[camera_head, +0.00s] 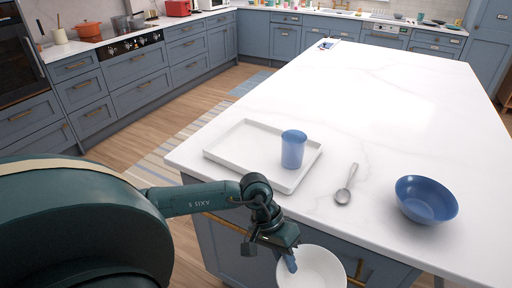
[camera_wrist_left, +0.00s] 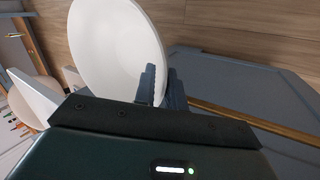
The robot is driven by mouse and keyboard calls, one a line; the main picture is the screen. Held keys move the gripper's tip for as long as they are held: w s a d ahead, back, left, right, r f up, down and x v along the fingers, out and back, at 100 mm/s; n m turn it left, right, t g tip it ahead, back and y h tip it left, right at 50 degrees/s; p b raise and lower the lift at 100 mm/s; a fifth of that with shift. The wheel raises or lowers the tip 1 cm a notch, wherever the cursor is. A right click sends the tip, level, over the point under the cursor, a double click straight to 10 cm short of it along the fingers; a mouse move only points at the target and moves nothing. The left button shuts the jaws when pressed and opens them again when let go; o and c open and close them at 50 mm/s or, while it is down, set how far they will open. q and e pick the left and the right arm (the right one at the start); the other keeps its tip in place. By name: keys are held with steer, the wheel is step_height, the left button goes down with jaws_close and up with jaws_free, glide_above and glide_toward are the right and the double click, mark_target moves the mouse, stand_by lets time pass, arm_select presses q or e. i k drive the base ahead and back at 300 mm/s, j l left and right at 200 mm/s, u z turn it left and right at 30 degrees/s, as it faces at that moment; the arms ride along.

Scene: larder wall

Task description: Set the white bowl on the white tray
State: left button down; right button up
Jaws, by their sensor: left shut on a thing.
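The white bowl (camera_head: 312,268) hangs in front of the island's near side, below the worktop edge. My left gripper (camera_head: 290,262) is shut on its rim. In the left wrist view the bowl (camera_wrist_left: 115,50) is tilted, with its rim between the fingers of the left gripper (camera_wrist_left: 162,85). The white tray (camera_head: 238,146) lies flat on the island worktop near its left corner, above and left of the bowl in the head view. A blue cup (camera_head: 293,149) stands upright on the tray's right part. The tray's left part is bare. My right gripper is not in view.
A grey spoon (camera_head: 346,184) lies on the worktop right of the tray. A blue bowl (camera_head: 426,200) stands further right. The white worktop (camera_head: 380,95) behind them is mostly clear. Blue drawers (camera_head: 225,245) form the island's near side.

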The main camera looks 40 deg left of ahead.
mark_target(249, 146)
steer(key=j+z, duration=0.1)
steer(key=j, duration=0.3)
steer(key=k+j+z, duration=0.1)
steer(key=j, duration=0.3)
steer(key=k+j, duration=0.15)
steer(key=j, duration=0.2)
steer(key=k+j+z, duration=0.15)
steer(key=j, duration=0.25)
steer(key=j+z, duration=0.1)
steer(key=j, duration=0.3)
steer(key=k+j+z, duration=0.1)
steer(key=j, duration=0.25)
steer(key=k+j+z, duration=0.1)
steer(key=j, duration=0.25)
steer(key=k+j, duration=0.1)
steer(key=j, duration=0.2)
steer(key=k+j, duration=0.1)
steer(key=j, duration=0.15)
steer(key=j+z, duration=0.1)
steer(key=j, duration=0.2)
steer(key=k, duration=0.05)
